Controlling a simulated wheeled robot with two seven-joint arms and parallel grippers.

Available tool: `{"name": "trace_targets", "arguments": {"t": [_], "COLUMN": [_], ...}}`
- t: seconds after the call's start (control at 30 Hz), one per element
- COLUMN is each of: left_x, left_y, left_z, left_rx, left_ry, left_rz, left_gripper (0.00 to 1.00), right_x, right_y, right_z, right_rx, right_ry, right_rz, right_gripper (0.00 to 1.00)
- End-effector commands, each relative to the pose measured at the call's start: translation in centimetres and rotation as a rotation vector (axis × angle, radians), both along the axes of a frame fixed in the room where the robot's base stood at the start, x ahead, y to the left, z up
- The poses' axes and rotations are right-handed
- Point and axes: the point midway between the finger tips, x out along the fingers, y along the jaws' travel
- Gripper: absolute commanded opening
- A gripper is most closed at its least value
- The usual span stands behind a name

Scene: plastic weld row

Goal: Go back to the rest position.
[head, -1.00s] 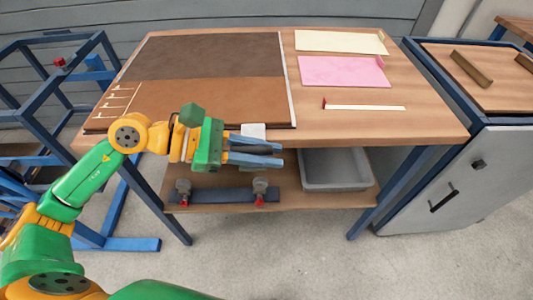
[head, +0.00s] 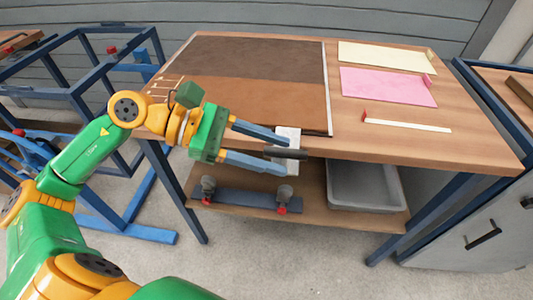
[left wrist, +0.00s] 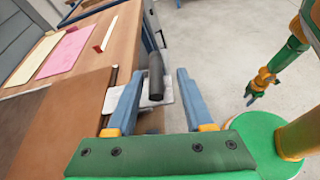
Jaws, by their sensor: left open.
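My left gripper (head: 286,155) is open at the table's front edge. A dark cylindrical handle (head: 286,153) lies between its spread fingers, over a white plate (head: 289,135) at that edge. In the left wrist view the dark handle (left wrist: 156,76) stands between the open fingers (left wrist: 157,100), with a gap to the right finger; contact with the left one is unclear. The white plate (left wrist: 165,92) lies beneath it. My right gripper (left wrist: 254,94) hangs over bare floor in the left wrist view, too small to tell its state.
The wooden table (head: 400,148) carries a brown sheet (head: 270,60), a cream sheet (head: 385,58), a pink sheet (head: 388,86) and a white strip (head: 408,125). A grey bin (head: 365,187) sits on the lower shelf. A blue frame (head: 75,65) stands left, a grey cabinet (head: 480,225) right.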

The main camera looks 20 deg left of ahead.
Motion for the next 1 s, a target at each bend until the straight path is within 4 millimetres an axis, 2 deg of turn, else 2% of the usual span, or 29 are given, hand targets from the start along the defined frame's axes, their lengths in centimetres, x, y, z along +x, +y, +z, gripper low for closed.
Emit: {"name": "trace_targets", "arguments": {"t": [0.03,0.2,0.4,0.7,0.77,0.9,1.0], "left_x": [-0.1,-0.6,-0.7,-0.7,-0.7,-0.7,-0.7], "left_y": [0.6,1.6,1.8,1.8,1.8,1.8,1.8], "left_z": [-0.3,0.5,0.8,0.9,1.6,4.9,6.6], "left_rx": [0.0,-0.001,-0.001,-0.001,-0.001,-0.001,-0.001], "left_ry": [0.003,0.002,0.001,0.001,0.001,0.001,0.001], "left_rz": [0.004,0.001,-0.001,-0.001,0.0,0.0,0.0], "left_gripper": [0.52,0.52,0.52,0.52,0.52,0.52,0.52], "right_x": [0.0,0.4,0.8,0.9,0.9,0.8,0.7], "right_y": [0.0,-0.5,-1.3,-1.1,-1.0,-0.8,-0.4], "right_z": [-0.7,-1.1,-1.0,-0.9,-0.2,3.1,4.8], "right_rx": [-0.001,-0.008,-0.02,-0.017,-0.016,-0.012,-0.007], "right_ry": [-0.001,-0.012,-0.019,-0.019,-0.019,-0.017,-0.014], "right_rz": [-0.001,-0.008,-0.006,-0.007,-0.007,-0.005,-0.005], "right_gripper": [0.5,0.5,0.5,0.5,0.5,0.5,0.5]}}
